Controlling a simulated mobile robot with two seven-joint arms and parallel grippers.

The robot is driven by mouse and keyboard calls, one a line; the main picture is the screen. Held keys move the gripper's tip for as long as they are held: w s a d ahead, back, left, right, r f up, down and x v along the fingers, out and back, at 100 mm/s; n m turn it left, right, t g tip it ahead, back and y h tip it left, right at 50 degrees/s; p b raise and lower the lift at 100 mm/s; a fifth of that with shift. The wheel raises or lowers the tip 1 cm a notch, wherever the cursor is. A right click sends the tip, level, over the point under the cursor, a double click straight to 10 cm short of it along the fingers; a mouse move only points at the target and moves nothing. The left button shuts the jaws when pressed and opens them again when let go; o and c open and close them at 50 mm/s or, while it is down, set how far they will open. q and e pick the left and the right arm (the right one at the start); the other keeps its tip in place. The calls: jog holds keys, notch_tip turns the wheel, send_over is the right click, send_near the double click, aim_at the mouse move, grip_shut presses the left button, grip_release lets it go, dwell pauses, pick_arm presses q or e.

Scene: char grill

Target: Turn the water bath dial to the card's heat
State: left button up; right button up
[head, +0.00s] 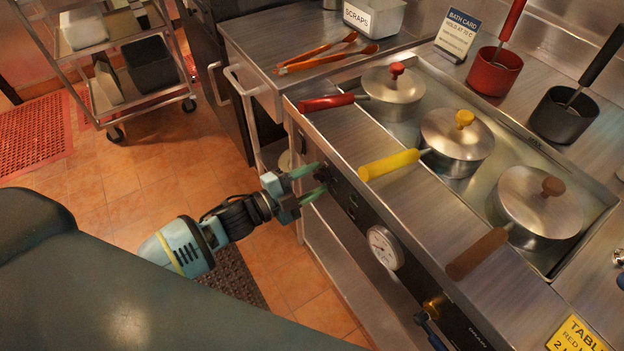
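The water bath (480,190) is a steel basin set in the counter, holding several lidded pots. A black dial (326,174) sits on its dark front panel, at the panel's far left end. My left gripper (321,178) is at the dial, with its two green fingers apart and their tips beside it. I cannot tell whether the fingers touch it. The dial's setting is too small to read. The bath card (457,35) stands behind the bath and seems to read "HOLD AT 70 C". A round gauge (385,247) is on the front panel. My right gripper is not in view.
Pots with red (393,92), yellow (457,142) and brown (538,205) handles stand in the bath, handles overhanging the front ledge. A brass valve (432,308) juts from the panel. Red tongs (325,55) lie on the side counter. A cart (110,50) stands at the upper left.

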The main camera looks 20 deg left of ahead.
pick_arm(q)
jog(key=shift+o, duration=0.8)
jog(key=v, duration=0.8)
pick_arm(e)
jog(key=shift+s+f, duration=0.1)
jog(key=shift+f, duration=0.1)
pick_arm(q)
jog(key=shift+w, duration=0.1)
jog(key=s+f+n+g+y+p, duration=0.2)
jog(key=s+n, duration=0.6)
jog(key=s, duration=0.7)
jog(key=s+f+n+g+y+p, duration=0.3)
jog(key=s+f+n+y+p, duration=0.2)
jog(key=s, duration=1)
notch_tip(320, 180, down, 2)
jog(key=n+y, duration=0.2)
jog(key=n, duration=0.2)
jog(key=shift+d+f+n, duration=0.2)
jog(key=shift+d+n, duration=0.1)
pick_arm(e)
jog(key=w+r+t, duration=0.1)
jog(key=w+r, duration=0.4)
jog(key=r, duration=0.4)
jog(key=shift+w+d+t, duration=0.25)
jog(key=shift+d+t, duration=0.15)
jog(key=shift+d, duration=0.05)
